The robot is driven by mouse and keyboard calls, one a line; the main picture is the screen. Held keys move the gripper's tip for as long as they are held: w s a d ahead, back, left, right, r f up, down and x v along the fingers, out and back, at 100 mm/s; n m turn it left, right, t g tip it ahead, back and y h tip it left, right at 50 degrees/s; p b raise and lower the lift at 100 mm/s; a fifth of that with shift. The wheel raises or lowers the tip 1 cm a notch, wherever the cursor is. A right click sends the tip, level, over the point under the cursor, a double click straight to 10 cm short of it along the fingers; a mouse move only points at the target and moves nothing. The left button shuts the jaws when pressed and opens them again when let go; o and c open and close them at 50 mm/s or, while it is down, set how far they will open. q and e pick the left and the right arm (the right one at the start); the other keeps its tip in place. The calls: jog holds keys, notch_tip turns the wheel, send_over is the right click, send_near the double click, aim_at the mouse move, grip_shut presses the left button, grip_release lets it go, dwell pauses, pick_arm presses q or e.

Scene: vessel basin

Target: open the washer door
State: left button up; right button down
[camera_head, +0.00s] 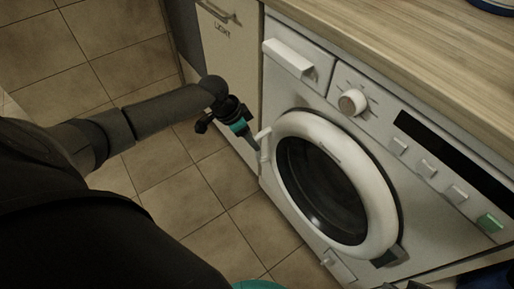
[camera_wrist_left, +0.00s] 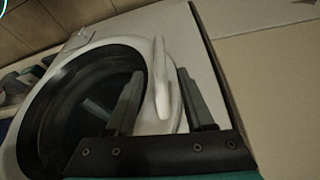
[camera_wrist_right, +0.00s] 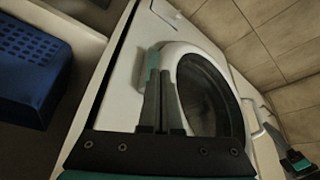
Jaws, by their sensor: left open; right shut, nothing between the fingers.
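The white washer (camera_head: 290,170) stands under the counter. Its round door (camera_head: 377,188) has a white ring and dark glass, and looks closed or nearly so against the front. The door handle (camera_head: 264,146) is a white bar at the ring's left side. My left gripper (camera_head: 253,150) is open at the handle. In the left wrist view the handle (camera_wrist_left: 159,82) stands between the two spread fingers (camera_wrist_left: 158,95); contact cannot be told. My right gripper (camera_wrist_right: 157,92) is shut and empty in front of the door ring. It is mostly out of the head view.
A wooden counter (camera_head: 400,50) runs above the washer's dial (camera_head: 352,102) and buttons. A cabinet (camera_head: 230,65) adjoins the washer on the left. A blue basket (camera_wrist_right: 28,70) shows at left in the right wrist view. The tiled floor (camera_head: 180,195) left of the washer is clear.

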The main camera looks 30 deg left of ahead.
pick_arm(q)
jog(key=b+x, duration=0.2)
jog(key=x, duration=0.1)
jog(key=shift+w+f, duration=0.1)
jog(key=shift+f, duration=0.2)
jog(key=shift+w+d+f+b, duration=0.25)
jog(key=shift+f+b, duration=0.2)
jog(key=shift+f, duration=0.2)
pick_arm(e)
jog(key=w+a+t+y, duration=0.3)
jog(key=w+a+t, duration=0.2)
jog(key=a, duration=0.1)
jog(key=shift+w+a+f+n+t, duration=0.25)
jog(key=shift+a+n+t, duration=0.05)
jog(key=shift+a, duration=0.1)
pick_arm(q)
grip_shut()
dwell(0.4)
